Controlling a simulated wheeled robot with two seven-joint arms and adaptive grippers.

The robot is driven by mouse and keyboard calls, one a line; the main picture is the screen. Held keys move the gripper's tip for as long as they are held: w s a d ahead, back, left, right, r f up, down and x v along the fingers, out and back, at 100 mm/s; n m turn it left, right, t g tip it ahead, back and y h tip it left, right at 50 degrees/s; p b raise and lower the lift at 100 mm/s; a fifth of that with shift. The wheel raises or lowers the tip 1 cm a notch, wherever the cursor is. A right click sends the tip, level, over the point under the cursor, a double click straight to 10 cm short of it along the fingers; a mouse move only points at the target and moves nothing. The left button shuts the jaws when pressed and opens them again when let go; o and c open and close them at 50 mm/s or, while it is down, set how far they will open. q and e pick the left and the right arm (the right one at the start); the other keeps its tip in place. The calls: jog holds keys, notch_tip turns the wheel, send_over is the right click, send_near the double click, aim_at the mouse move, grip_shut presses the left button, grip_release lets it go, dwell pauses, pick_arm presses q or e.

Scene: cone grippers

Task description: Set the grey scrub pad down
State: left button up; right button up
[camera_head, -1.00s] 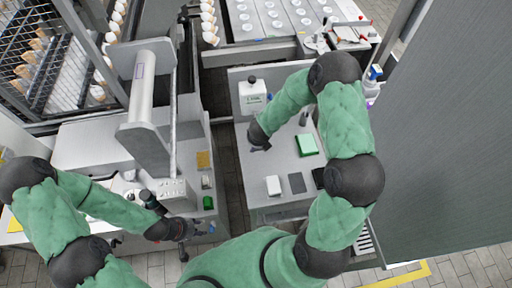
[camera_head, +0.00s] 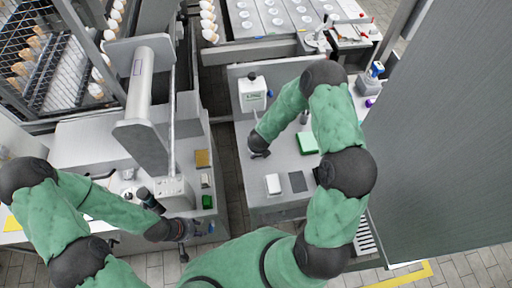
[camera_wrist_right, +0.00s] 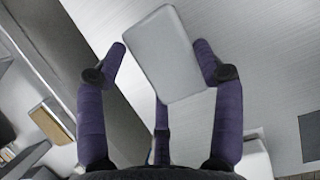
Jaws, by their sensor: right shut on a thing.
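The grey scrub pad (camera_wrist_right: 160,55) is a flat, pale grey slab in the right wrist view. My right gripper (camera_wrist_right: 159,72) is shut on it, with purple fingers around it. The right finger touches the pad's edge, and the pad extends beyond the fingertips. In the head view my right gripper (camera_head: 259,152) is over the left part of the right-hand worktop (camera_head: 249,197), and the pad is hidden there. Whether the pad touches the worktop cannot be told. My left gripper (camera_head: 180,233) is low at the left worktop's front edge, its jaws unclear.
On the right worktop are a white block (camera_head: 273,184), a dark grey flat patch (camera_head: 297,181), a green block (camera_head: 307,143) and a white canister (camera_head: 252,94). A tan block (camera_head: 203,158) and a green item (camera_head: 207,202) are on the left. A floor gap separates the worktops.

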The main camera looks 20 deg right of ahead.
jog(key=o, duration=0.9)
jog(key=shift+f, duration=0.1)
jog(key=shift+r, duration=0.45)
jog(key=p+v, duration=0.2)
jog(key=v, duration=0.9)
jog(key=shift+s+r+p, duration=0.2)
jog(key=shift+r+p, duration=0.05)
jog(key=shift+p, duration=0.15)
